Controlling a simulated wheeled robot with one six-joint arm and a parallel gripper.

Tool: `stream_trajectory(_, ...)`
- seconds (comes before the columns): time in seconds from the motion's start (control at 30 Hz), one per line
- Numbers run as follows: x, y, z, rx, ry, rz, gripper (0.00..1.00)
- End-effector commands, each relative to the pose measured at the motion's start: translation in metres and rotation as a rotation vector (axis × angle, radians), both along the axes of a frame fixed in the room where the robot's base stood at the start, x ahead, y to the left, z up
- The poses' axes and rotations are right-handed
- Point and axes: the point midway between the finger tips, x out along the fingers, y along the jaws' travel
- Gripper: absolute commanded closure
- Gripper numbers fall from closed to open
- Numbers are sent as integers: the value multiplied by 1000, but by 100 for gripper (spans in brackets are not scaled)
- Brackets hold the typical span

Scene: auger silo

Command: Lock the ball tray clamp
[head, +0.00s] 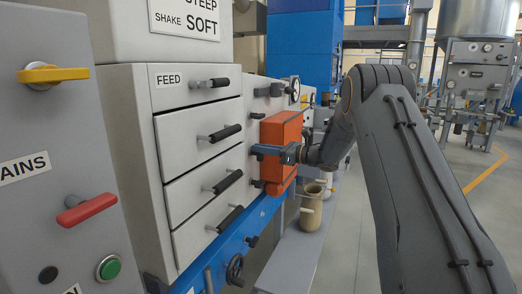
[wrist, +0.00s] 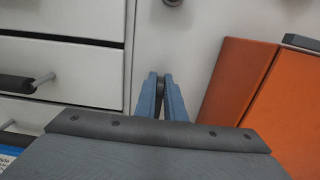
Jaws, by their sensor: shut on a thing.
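My gripper (head: 257,150) reaches in from the right, its blue fingers pointing left across the front of an orange box (head: 283,133). In the wrist view my gripper (wrist: 160,78) is shut on a narrow dark handle (wrist: 160,83), of which only a thin strip shows between the fingers. This handle is likely the clamp's, but its label and pivot are hidden. The orange box also shows close to the right of the fingers in the wrist view (wrist: 236,80). I cannot tell whether it is the ball tray.
A white drawer cabinet marked FEED (head: 198,125) with dark handles stands left of my gripper. A yellow handle (head: 52,74), a red handle (head: 86,210) and a green button (head: 109,267) are nearer. Tan jugs (head: 311,208) stand below the orange box. The floor at right is open.

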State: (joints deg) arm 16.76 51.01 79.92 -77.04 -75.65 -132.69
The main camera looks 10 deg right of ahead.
Motion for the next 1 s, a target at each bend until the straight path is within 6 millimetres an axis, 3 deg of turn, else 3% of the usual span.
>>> stream_trajectory(0.47, 1, -1, -8, 56, 88, 0, 100)
stream_trajectory(1.0, 8, -5, -13, 335, 476, 0, 100)
